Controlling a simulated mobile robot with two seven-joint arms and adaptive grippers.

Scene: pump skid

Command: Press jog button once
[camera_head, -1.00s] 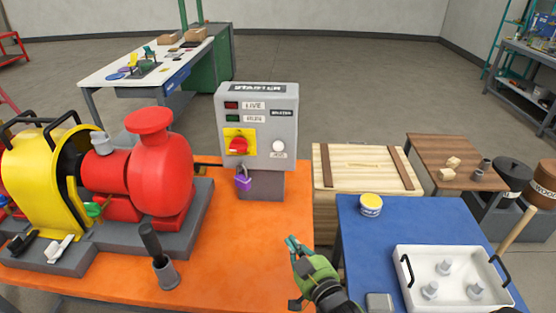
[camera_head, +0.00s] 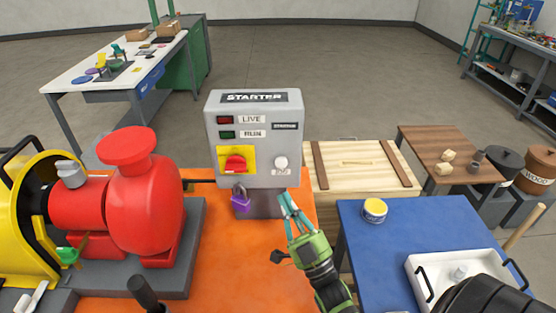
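The grey starter box (camera_head: 254,105) stands on the orange bench. Its white round jog button (camera_head: 281,162) is low on the right of its front, above a small label. My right gripper (camera_head: 286,198) has teal fingers that look closed together and hold nothing. Its tips point up at the box and show just below the button, with a gap between them in the picture. Whether the button is pressed in cannot be told. My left gripper is out of view.
A red switch on a yellow plate (camera_head: 222,154) and a purple padlock (camera_head: 240,200) are left of the button. A red pump (camera_head: 140,205) stands at left. A blue table (camera_head: 400,245) with a yellow tin (camera_head: 374,210) and white tray (camera_head: 422,287) is at right.

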